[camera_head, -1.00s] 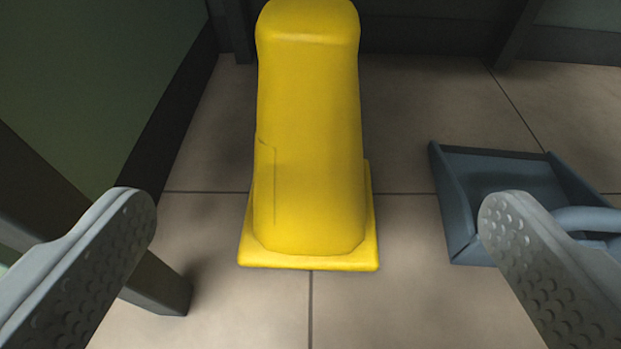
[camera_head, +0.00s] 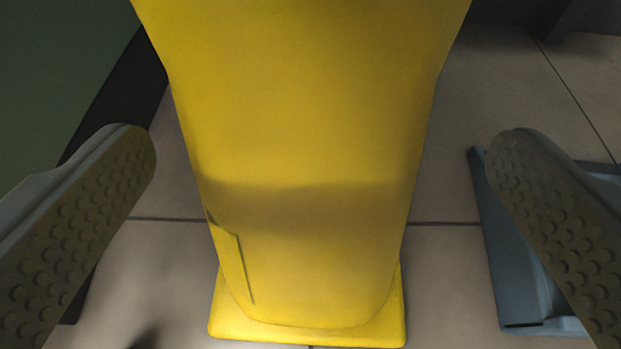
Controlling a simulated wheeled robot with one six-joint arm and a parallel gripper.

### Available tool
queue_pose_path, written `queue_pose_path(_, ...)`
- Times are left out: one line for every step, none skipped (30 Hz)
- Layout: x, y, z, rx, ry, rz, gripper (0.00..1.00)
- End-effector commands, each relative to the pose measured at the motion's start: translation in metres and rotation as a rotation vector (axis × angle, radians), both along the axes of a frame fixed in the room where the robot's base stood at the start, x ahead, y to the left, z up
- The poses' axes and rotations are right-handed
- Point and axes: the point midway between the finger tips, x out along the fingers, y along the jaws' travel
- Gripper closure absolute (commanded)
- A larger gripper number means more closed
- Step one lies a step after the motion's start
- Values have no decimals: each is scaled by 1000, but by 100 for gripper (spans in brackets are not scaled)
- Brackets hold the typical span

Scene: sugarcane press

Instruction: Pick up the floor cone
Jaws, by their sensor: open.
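The yellow floor cone (camera_head: 305,150) stands upright on the tiled floor in the middle of the view. Its upper part runs out of the top of the picture, and its square base (camera_head: 310,330) rests on the floor. My gripper (camera_head: 318,145) is open, with one dotted finger on each side of the cone. A gap shows between each finger and the cone's sides in the picture. Nothing is held. A shadow falls across the cone's front.
A blue-grey dustpan (camera_head: 510,265) lies on the floor at the right, partly hidden behind the right finger. A dark green wall (camera_head: 60,80) with a black skirting strip is close on the left. Bare tiles (camera_head: 450,180) lie between cone and dustpan.

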Motion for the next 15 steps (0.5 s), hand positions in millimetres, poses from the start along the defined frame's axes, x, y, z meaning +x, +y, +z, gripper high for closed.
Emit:
queue_pose_path(2,0,-1,0,0,0,0)
queue_pose_path(4,0,-1,0,0,0,0)
queue_pose_path(6,1,-2,0,0,0,0)
queue_pose_path(9,2,-3,0,0,0,0)
queue_pose_path(13,2,-4,0,0,0,0)
queue_pose_path(18,3,-6,0,-1,1,0)
queue_pose_path(22,4,-7,0,-1,1,0)
queue_pose_path(26,4,-9,0,-1,1,0)
queue_pose_path(32,5,-11,0,0,1,0)
queue_pose_path(35,5,-12,0,1,0,0)
queue_pose_path(38,5,-14,0,0,0,0)
queue_pose_path(42,5,-15,0,-1,0,0)
queue_pose_path(45,5,-15,0,-1,0,0)
queue_pose_path(46,5,-16,0,0,0,0)
queue_pose_path(48,5,-17,0,1,0,0)
